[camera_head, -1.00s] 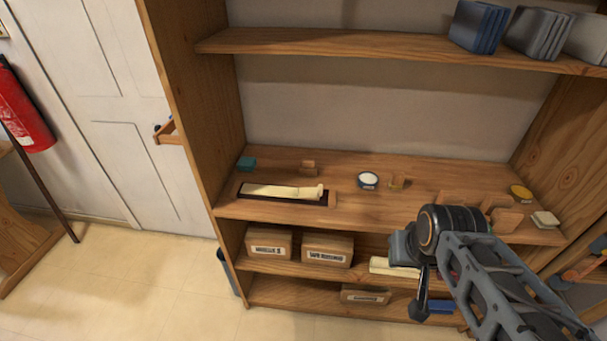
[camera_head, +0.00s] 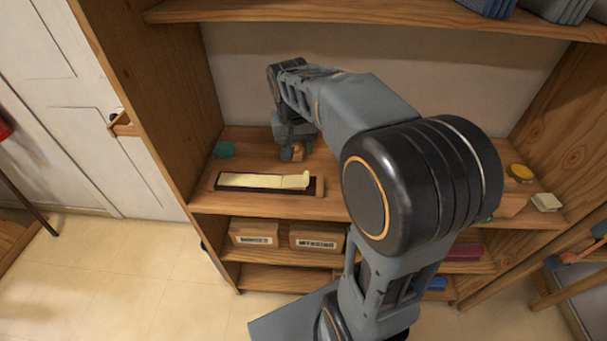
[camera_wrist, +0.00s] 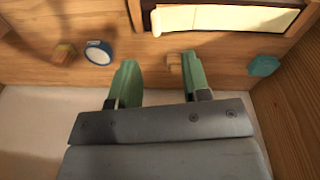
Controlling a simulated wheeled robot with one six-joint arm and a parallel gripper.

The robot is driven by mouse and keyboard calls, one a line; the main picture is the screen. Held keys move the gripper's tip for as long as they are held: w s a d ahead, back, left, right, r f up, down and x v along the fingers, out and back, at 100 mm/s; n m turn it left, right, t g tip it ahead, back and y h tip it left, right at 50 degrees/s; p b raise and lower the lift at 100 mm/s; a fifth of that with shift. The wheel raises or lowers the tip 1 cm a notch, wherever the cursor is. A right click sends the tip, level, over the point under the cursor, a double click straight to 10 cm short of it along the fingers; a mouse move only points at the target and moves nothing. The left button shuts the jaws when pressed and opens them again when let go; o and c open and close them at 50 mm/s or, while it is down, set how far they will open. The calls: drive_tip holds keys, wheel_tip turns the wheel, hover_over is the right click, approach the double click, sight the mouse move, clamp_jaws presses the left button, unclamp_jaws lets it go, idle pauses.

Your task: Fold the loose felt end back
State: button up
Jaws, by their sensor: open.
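A cream felt strip (camera_head: 262,181) lies along a dark tray (camera_head: 225,188) on the middle shelf. Its right end is curled up in the head view. The felt also shows at the top of the wrist view (camera_wrist: 225,18), with the curled end at its left. My gripper (camera_wrist: 160,78) is open and empty in the wrist view, its two green fingers spread and pointing toward the tray, apart from the felt. A small wooden block (camera_wrist: 174,64) shows near the right finger. In the head view my gripper (camera_head: 289,153) is small and partly hidden by its own wrist, behind the tray.
A round blue-rimmed tin (camera_wrist: 98,52) and another wooden block (camera_wrist: 64,54) sit beyond the tray's curled end. A yellow tin (camera_head: 520,173) is at far right. The upper shelf (camera_head: 350,17) overhangs.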

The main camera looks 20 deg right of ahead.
drive_tip(key=m+g, duration=0.1)
hover_over(306, 175)
drive_tip(key=a, duration=0.2)
drive_tip(key=f, duration=0.2)
drive_tip(key=shift+m, duration=0.3)
drive_tip(key=f, duration=0.4)
drive_tip(key=d+f, duration=0.1)
drive_tip(key=f, duration=0.3)
drive_tip(key=d+f, duration=0.1)
drive_tip(key=f, duration=0.4)
drive_tip(key=shift+f, duration=0.1)
clamp_jaws()
